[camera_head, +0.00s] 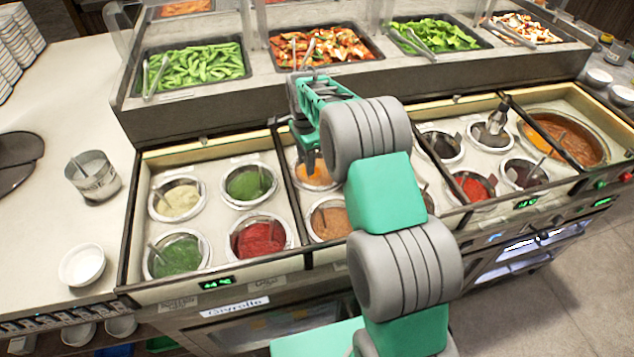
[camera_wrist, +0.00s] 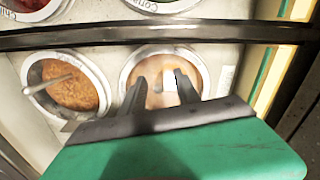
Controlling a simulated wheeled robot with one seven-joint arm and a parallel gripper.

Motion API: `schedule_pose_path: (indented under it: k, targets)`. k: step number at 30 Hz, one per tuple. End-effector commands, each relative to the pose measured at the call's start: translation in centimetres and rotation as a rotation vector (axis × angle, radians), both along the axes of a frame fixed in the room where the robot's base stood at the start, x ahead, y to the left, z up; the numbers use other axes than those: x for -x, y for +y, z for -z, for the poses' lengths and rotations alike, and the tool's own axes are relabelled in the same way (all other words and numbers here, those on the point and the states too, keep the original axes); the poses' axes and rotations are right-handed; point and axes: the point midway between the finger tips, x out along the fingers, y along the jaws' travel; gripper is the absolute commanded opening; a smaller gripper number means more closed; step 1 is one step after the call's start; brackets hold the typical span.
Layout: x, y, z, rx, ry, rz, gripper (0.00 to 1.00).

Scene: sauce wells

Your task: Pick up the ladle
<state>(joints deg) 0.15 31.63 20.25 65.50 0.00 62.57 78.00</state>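My gripper (camera_head: 311,158) points down over a round well of orange sauce (camera_head: 316,176) in the second section of the counter. In the wrist view its two dark fingers (camera_wrist: 160,83) stand apart over that well (camera_wrist: 203,62). A small pale piece, possibly a ladle handle (camera_wrist: 169,82), shows between the fingers beside the right one; I cannot tell whether it is touched. The fingers hide much of this well. A ladle handle (camera_wrist: 50,81) leans in the neighbouring well of brown sauce (camera_wrist: 82,95), which is also in the head view (camera_head: 330,220).
Wells of green (camera_head: 249,183) and red sauce (camera_head: 260,238) lie to the left. A dark metal utensil (camera_head: 496,119) stands in a well to the right. A raised shelf with food trays (camera_head: 192,66) runs behind. Dark dividers (camera_wrist: 150,35) separate the sections.

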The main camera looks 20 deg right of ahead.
Motion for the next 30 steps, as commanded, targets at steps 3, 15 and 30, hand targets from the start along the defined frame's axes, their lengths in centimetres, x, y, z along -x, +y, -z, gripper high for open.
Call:
schedule_pose_path:
  k: [3, 15, 30]
  targets:
    - [-0.01, 0.07, 0.03, 0.0, 0.0, -0.001, 0.38]
    - [0.01, 0.16, 0.0, 0.0, 0.0, -0.003, 0.1]
    - [-0.01, 0.16, -0.04, 0.0, 0.0, -0.003, 0.0]
